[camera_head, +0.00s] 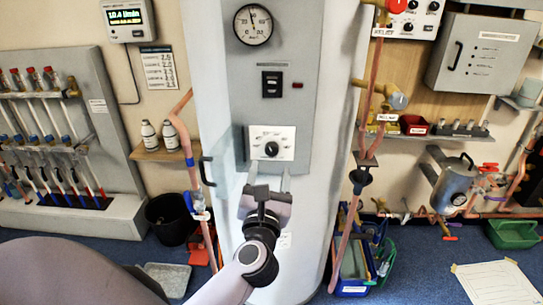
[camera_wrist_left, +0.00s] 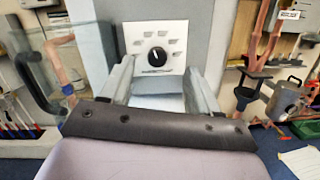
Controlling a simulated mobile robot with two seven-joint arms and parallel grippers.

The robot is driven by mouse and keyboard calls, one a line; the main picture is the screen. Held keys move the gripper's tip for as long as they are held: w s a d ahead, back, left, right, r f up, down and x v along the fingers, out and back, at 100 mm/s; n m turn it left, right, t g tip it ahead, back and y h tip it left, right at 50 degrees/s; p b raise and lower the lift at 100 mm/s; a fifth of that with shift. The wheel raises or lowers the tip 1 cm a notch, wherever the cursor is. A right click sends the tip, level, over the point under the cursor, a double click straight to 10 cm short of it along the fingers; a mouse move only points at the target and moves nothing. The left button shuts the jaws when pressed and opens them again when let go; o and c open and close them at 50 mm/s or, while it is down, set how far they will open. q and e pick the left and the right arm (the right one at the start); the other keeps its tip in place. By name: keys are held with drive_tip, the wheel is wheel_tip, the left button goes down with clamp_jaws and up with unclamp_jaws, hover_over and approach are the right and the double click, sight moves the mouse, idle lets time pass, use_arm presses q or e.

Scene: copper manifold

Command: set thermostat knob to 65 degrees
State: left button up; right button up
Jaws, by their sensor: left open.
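The thermostat knob (camera_head: 271,149) is a round black dial on a white plate (camera_head: 259,134) on the front of the tall grey cylinder. Small labels surround it, too small to read. In the left wrist view the knob (camera_wrist_left: 157,56) shows a white pointer mark directed to the upper left. My left gripper (camera_head: 268,180) is open and empty, just below and in front of the plate. In the left wrist view its two fingers (camera_wrist_left: 158,85) stand apart, with the knob above and between them in the picture. A clear hinged cover (camera_head: 226,160) stands swung open at the left. My right gripper is out of view.
The open cover's dark handle (camera_head: 207,171) projects left of the plate. A round gauge (camera_head: 253,25) and a black switch (camera_head: 271,84) sit above. Copper pipes (camera_head: 374,90) run at the right. A black bucket (camera_head: 170,218) and a blue crate (camera_head: 355,287) stand on the floor.

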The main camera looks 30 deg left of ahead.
sight(271, 152)
use_arm(q)
drive_tip(key=shift+w+a+f+n+g+p, duration=0.15)
drive_tip(key=shift+w+a+n+g, duration=0.2)
drive_tip(key=shift+w+a+n, duration=0.65)
drive_tip(key=shift+w+a+f+n+g+p, duration=0.15)
drive_tip(key=shift+w+a+n+g, duration=0.25)
drive_tip(key=shift+w, duration=1)
drive_tip(key=shift+w+a+f+n+g+p, duration=0.15)
drive_tip(key=shift+w+a+n+g, duration=0.1)
drive_tip(key=shift+w+a+n, duration=0.8)
drive_tip(key=shift+w+d+r+m, duration=0.1)
drive_tip(key=shift+w+d+m, duration=0.05)
drive_tip(key=shift+d+m, duration=0.1)
drive_tip(key=c, duration=1)
